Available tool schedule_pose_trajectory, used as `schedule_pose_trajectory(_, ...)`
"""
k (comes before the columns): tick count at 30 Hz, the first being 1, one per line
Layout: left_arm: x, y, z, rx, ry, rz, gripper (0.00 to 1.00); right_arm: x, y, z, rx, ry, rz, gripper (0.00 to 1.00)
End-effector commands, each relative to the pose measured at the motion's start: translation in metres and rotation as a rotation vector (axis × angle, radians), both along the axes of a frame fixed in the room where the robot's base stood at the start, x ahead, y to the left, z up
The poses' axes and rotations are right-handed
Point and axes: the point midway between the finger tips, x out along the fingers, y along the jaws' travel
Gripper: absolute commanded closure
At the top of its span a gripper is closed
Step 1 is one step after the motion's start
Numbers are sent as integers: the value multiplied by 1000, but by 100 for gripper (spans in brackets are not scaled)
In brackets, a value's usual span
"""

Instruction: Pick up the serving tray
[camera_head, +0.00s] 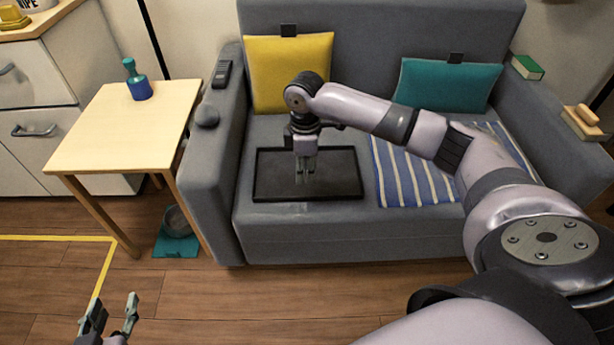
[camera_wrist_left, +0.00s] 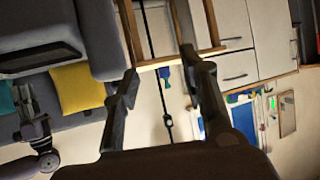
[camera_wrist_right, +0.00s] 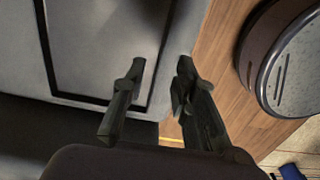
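The serving tray (camera_head: 340,188) is a flat, dark rectangle with a raised black rim, lying on the left part of the grey sofa seat. Its black rim (camera_wrist_right: 98,101) and grey inner surface also show in the right wrist view. In the left wrist view the tray (camera_wrist_left: 40,58) is at the upper left. My right gripper (camera_head: 305,180) points down over the tray's middle, fingers apart and empty; I cannot tell whether the tips touch it. My left gripper (camera_head: 112,312) is open and empty at the bottom left, above the floor, far from the tray.
A striped blue cloth (camera_head: 410,178) lies right of the tray. Yellow (camera_head: 288,85) and teal (camera_head: 440,85) cushions lean behind. The left armrest holds a remote (camera_head: 222,74) and a dark rounded object (camera_head: 207,116). A wooden side table (camera_head: 110,125) stands left; floor in front is clear.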

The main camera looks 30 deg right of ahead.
Motion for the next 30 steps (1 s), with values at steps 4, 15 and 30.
schedule_pose_trajectory(4, 17, -8, 25, -39, -162, -11, 60, 0, 0, -21, 0, 1, -1, 73)
schedule_pose_trajectory(15, 30, -18, 70, -96, -394, -26, 60, 0, 0, -43, 1, -1, 0, 73)
schedule_pose_trajectory(30, 21, -28, 151, -215, -847, -51, 60, -10, -3, -81, -1, 1, 0, 73)
